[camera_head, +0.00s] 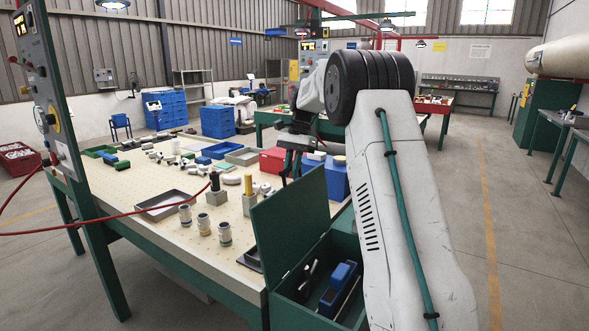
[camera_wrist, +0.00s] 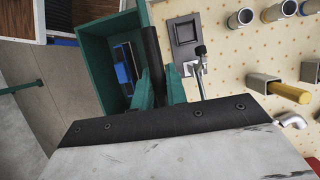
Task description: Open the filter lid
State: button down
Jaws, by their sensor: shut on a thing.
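The filter lid (camera_head: 289,231) is a green panel standing up along the table side of an open green box (camera_head: 283,311). In the wrist view I see the lid edge-on as a dark strip (camera_wrist: 152,55) beside the open box (camera_wrist: 95,50). My gripper (camera_wrist: 157,90) has its green fingers on both sides of this strip and is shut on it. In the head view my gripper (camera_head: 288,168) is behind the lid's upper edge, and its fingertips are hard to make out. A blue object (camera_head: 339,290) and dark tools lie inside the box.
The pegboard table (camera_head: 120,208) left of the box holds metal cups (camera_head: 203,224), a grey block with a yellow cylinder (camera_wrist: 290,92) and a dark tray (camera_wrist: 185,38). A red hose (camera_head: 100,232) hangs across the left. Open floor (camera_head: 530,240) lies to the right.

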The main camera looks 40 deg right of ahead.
jog(key=shift+w, duration=0.25)
jog(key=c, duration=1.4)
grip_release()
jog(key=shift+f, duration=0.1)
jog(key=shift+a, duration=0.1)
jog(key=shift+v, duration=3.9)
jog(key=shift+a, duration=0.1)
